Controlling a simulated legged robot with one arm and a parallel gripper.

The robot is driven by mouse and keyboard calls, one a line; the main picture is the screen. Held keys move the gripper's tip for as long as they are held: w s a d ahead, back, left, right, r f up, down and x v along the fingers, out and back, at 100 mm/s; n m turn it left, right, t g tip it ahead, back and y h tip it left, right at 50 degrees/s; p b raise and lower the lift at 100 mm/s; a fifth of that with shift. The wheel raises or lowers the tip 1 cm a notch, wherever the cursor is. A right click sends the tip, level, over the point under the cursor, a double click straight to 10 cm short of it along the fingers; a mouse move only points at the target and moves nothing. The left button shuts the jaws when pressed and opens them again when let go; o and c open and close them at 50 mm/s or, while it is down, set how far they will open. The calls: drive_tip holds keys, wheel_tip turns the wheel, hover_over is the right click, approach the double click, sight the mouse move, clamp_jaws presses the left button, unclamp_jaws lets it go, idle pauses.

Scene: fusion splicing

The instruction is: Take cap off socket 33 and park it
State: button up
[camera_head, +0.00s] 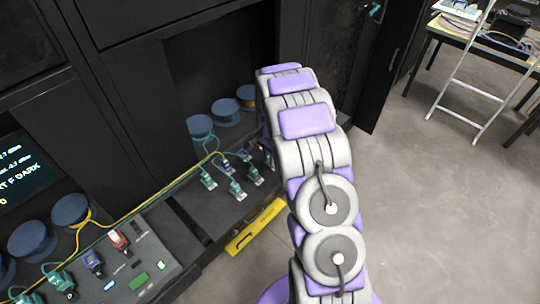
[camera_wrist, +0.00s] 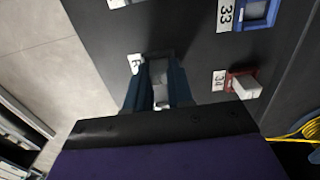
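In the wrist view my gripper (camera_wrist: 158,80) points at a dark panel, with its two dark blue fingers on either side of a pale grey piece (camera_wrist: 160,95). This piece may be a cap; I cannot tell if the fingers press on it. It lines up with a grey fitting on the panel, beside a partly hidden white label (camera_wrist: 135,63). In the head view my arm hides the gripper.
Red socket 34 (camera_wrist: 240,84), with a pale block sticking out, sits right of my fingers. A yellow cable (camera_wrist: 305,130) is at the right edge. The head view shows blue spools (camera_head: 226,111), green connectors (camera_head: 237,190) on a dark shelf, and a yellow bar (camera_head: 256,227).

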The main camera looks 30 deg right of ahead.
drive_tip(key=o, duration=0.5)
drive_tip(key=shift+r, duration=0.1)
wheel_tip(320, 180, up, 17)
drive_tip(key=p, duration=0.2)
idle(0.4)
